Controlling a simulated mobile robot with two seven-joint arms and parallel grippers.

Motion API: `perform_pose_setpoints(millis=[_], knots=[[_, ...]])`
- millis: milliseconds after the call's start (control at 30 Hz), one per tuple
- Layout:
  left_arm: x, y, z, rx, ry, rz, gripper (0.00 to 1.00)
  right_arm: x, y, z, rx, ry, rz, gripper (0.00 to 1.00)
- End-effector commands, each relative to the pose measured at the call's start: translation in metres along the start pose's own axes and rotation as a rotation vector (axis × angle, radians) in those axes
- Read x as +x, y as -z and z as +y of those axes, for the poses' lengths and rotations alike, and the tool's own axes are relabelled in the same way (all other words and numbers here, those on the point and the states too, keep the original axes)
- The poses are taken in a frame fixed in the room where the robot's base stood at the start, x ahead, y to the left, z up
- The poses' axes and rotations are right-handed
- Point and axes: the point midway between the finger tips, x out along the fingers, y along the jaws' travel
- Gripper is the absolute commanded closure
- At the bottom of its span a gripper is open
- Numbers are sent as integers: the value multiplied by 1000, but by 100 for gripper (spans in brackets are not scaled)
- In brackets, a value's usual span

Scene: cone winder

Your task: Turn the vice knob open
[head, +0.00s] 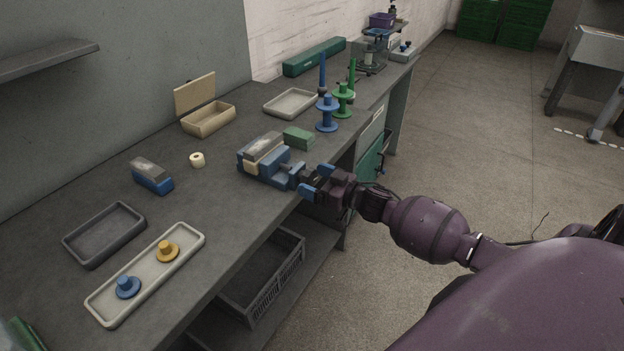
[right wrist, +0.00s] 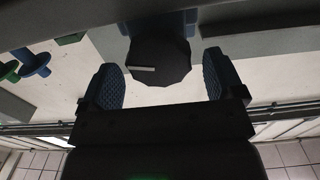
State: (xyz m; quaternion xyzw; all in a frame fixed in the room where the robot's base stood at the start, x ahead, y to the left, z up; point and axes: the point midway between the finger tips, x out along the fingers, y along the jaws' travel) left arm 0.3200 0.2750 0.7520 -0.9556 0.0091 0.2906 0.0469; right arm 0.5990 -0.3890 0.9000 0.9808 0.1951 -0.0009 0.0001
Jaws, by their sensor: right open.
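The blue vice (head: 256,168) with pale jaws stands near the front edge of the workbench, right of the middle. Its dark round vice knob (head: 296,178) faces my right gripper (head: 314,182). In the right wrist view the knob (right wrist: 158,62) has a short pale mark on its face. There my right gripper (right wrist: 162,84) is open, with one blue ridged finger on each side of the knob. A gap shows between the knob and each finger. My left gripper is not in view.
A green block (head: 298,138) sits just behind the vice. Blue and green spindles (head: 327,115) stand farther along the workbench (head: 215,205). A cream tray (head: 190,242) with two small pegs and a dark tray (head: 76,240) are to the left. A crate (head: 262,285) is below.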

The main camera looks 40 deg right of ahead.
Motion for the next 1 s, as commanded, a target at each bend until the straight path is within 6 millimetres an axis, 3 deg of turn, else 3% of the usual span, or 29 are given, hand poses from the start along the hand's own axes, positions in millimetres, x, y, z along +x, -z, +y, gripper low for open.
perform_pose_setpoints(millis=[467, 767, 1000], knots=[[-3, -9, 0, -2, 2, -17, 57, 10, 0, 0, 0, 0, 0, 14], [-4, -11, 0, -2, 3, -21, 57, 10, 0, 0, 0, 0, 0, 60], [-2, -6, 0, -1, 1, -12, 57, 10, 0, 0, -16, 0, 1, 62]])
